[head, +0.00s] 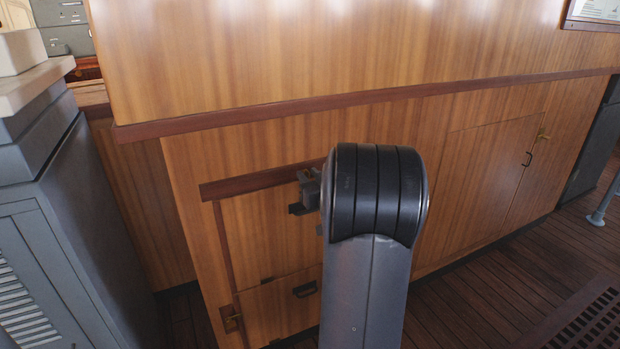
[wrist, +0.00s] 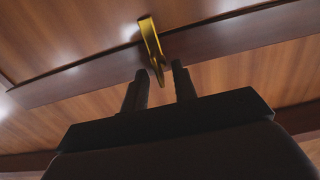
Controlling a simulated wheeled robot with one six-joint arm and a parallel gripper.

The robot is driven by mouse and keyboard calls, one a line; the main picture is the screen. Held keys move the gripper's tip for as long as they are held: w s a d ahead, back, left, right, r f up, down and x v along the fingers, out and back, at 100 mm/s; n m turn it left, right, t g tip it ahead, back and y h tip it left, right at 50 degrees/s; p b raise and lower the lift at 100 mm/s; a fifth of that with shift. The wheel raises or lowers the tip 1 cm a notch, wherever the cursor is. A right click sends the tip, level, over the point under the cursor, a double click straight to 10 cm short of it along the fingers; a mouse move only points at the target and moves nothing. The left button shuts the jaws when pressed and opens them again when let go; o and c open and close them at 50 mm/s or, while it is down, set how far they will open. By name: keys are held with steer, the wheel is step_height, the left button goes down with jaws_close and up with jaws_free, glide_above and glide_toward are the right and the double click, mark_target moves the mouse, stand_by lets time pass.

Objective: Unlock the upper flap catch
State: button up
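The brass catch (wrist: 151,42) is mounted on a dark wooden trim strip in the wrist view. Its narrow lower end hangs close to the fingertips, between them in the picture; I cannot tell whether they touch. My gripper (wrist: 158,78) is open, with a gap between its two dark fingers. In the head view my gripper (head: 308,188) is at the top of the upper flap (head: 262,235), mostly hidden behind my arm. The upper catch cannot be made out there. The upper flap looks closed.
A long dark ledge (head: 240,116) juts above. A grey cabinet (head: 60,220) stands at left. Wooden floor (head: 470,300) lies open at right.

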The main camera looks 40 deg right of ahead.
steer(key=shift+s, duration=0.1)
jaws_close()
steer(key=shift+n, duration=0.3)
steer(key=n+b, duration=0.4)
steer(key=n, duration=0.1)
steer(key=n+b, duration=0.4)
steer(key=n, duration=0.2)
steer(key=a+f+n+b, duration=0.1)
steer(key=n+b, duration=0.3)
steer(key=n, duration=0.2)
steer(key=shift+f+b, duration=0.1)
steer(key=shift+b, duration=0.3)
steer(key=shift+n, duration=0.3)
